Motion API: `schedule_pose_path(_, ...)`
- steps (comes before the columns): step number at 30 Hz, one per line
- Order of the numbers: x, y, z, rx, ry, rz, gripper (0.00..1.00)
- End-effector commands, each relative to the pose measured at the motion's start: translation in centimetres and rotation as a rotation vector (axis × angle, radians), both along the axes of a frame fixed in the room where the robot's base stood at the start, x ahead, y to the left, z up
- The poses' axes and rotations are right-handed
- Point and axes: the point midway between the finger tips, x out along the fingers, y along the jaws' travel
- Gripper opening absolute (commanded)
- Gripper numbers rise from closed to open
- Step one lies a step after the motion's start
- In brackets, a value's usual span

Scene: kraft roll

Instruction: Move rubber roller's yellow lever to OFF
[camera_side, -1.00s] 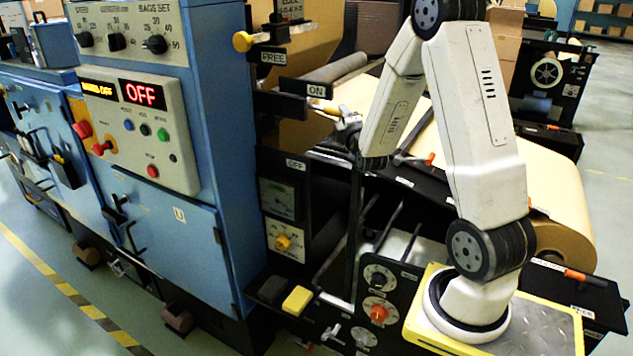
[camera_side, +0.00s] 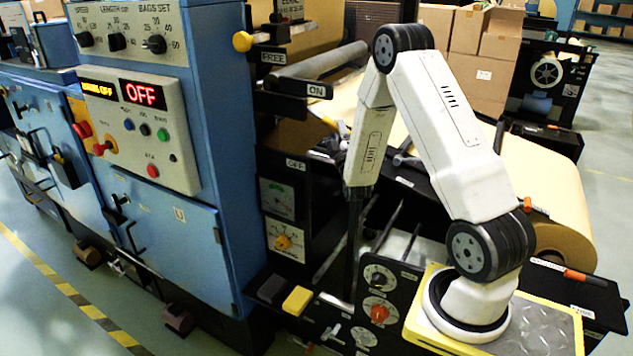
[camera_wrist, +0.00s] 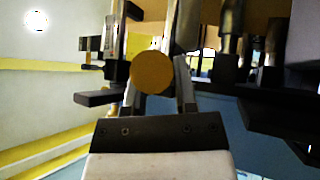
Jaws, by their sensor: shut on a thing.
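The yellow lever's round knob (camera_wrist: 152,72) sits between the two fingers of my gripper (camera_wrist: 158,90) in the wrist view. The fingers are shut on the knob. In the side view my forearm hangs down to near the OFF label (camera_side: 296,164), well below the ON label (camera_side: 316,90). The gripper and the lever are hard to make out there, so the lever's exact position cannot be told.
Another yellow knob (camera_side: 242,41) is beside the FREE label (camera_side: 271,57). The control panel (camera_side: 140,125) reads OFF. Black machine plates and dark bars stand close around my wrist.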

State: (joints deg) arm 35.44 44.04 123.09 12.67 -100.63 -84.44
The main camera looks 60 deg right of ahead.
Motion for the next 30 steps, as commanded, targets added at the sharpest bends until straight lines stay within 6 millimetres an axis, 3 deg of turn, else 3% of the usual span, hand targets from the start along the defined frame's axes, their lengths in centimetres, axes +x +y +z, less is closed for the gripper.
schedule_pose_path(6, 0.1, 0.1, 0.0, 0.0, 0.001, 0.004, 0.0)
schedule_pose_path(7, 0.1, 0.1, 0.0, 0.001, 0.001, 0.004, 0.41)
schedule_pose_path(9, 0.0, 0.1, 0.0, 0.001, 0.001, 0.004, 0.64)
schedule_pose_path(10, 0.0, 0.1, 0.0, 0.0, 0.002, 0.003, 0.7)
schedule_pose_path(22, -0.1, 0.2, -0.1, 0.0, 0.002, 0.002, 0.7)
schedule_pose_path(30, -1.5, 1.7, -1.0, 0.002, 0.005, 0.001, 0.7)
